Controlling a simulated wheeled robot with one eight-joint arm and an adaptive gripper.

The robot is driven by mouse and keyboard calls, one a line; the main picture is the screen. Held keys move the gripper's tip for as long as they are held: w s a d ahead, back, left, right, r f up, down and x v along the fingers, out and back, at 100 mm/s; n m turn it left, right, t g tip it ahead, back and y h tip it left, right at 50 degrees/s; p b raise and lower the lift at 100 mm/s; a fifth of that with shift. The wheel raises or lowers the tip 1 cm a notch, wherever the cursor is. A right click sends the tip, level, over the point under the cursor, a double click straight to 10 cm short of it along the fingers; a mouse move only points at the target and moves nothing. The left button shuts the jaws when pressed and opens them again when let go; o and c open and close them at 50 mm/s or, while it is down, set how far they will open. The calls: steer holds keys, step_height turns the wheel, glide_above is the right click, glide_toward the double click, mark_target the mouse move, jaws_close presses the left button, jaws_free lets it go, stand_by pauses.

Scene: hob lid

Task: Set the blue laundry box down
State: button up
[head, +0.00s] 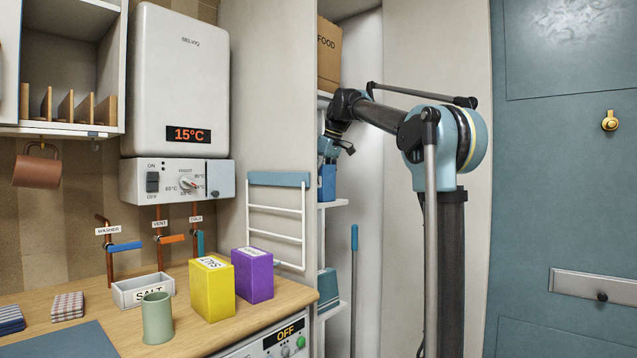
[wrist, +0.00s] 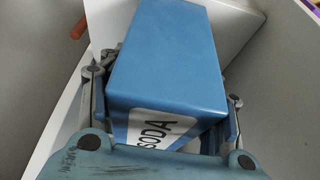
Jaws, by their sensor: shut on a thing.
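The blue laundry box (wrist: 165,60), with a white label reading SODA, fills the middle of the wrist view. My gripper (wrist: 168,92) is shut on it, with a finger at each side. In the head view the blue box (head: 327,184) shows small in the tall open cupboard, below my gripper (head: 329,165). It is just over the white middle shelf (head: 333,204); I cannot tell whether its base touches. The fingertips are partly hidden by the box and the cupboard's side panel.
A brown FOOD bag (head: 329,55) stands on the shelf above. A teal box (head: 327,282) sits on a lower shelf. A blue-handled pole (head: 354,270) stands in the cupboard. Yellow (head: 212,290) and purple (head: 253,275) boxes stand on the worktop (head: 90,340).

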steer(key=o, duration=1.3)
steer(key=v, duration=1.2)
steer(key=shift+d, duration=0.1)
steer(key=s+d+f+m+h, duration=0.1)
steer(key=s+d+f+m, duration=0.2)
steer(key=s+f, duration=0.9)
steer(key=s+d+f+m+h, duration=0.1)
steer(key=s+d+f+m, duration=0.2)
steer(key=s+d+f, duration=0.7)
steer(key=s+d+f+m+h, duration=0.1)
steer(key=s+d+f+m, duration=0.3)
steer(key=s+f, duration=1.2)
steer(key=shift+d+f+g, duration=0.1)
steer(key=shift+d+f, duration=0.4)
steer(key=shift+f, duration=2.85)
steer(key=shift+d+f+g, duration=0.1)
steer(key=shift+d+f, duration=0.4)
steer(key=shift+f, duration=2.85)
steer(key=shift+d+f+g, duration=0.1)
steer(key=shift+d+f, duration=0.4)
steer(key=shift+f, duration=2.85)
